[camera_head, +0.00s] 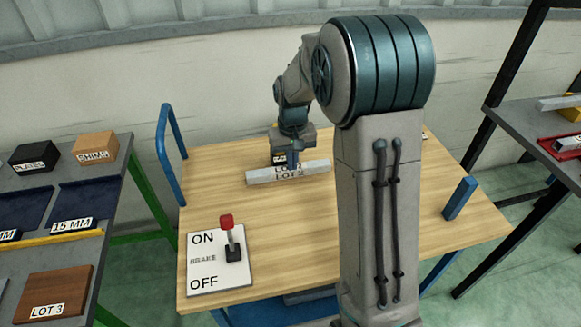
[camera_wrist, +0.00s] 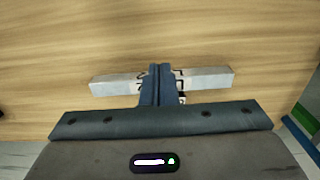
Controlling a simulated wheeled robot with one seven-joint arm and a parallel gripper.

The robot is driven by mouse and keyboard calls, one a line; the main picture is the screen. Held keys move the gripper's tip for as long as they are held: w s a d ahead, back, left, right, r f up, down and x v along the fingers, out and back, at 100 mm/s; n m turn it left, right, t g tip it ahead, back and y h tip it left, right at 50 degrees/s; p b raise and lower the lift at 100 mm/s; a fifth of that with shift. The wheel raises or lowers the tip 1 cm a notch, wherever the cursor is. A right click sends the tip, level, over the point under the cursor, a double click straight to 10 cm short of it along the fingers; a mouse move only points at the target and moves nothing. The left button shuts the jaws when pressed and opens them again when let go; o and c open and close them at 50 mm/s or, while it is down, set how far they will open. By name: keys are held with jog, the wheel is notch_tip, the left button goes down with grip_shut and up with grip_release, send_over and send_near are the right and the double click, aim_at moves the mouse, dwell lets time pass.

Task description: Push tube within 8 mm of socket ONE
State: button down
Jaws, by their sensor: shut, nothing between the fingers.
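A pale grey square tube (camera_head: 262,175) with a LOT 2 label lies across the wooden cart top toward the back. It also shows in the wrist view (camera_wrist: 208,79), running left to right. My gripper (camera_head: 293,162) is shut and empty, pointing down at the tube's middle. In the wrist view my gripper's fingers (camera_wrist: 160,70) are together and cover part of the tube and its label. I cannot tell whether they touch it. I cannot make out socket ONE.
A brake lever with a red knob (camera_head: 227,222) stands on an ON/OFF plate at the cart's front left. A blue handle (camera_head: 163,140) and blue post (camera_head: 460,198) edge the cart. The wood between lever and tube is clear.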

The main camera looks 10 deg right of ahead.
aim_at(289, 181)
notch_tip(289, 181, down, 9)
jog(key=shift+s+r, duration=0.1)
jog(key=shift+w+p, duration=0.55)
jog(key=shift+w, duration=1.5)
jog(key=shift+w, duration=0.1)
jog(key=shift+w, duration=1)
jog(key=shift+s, duration=0.15)
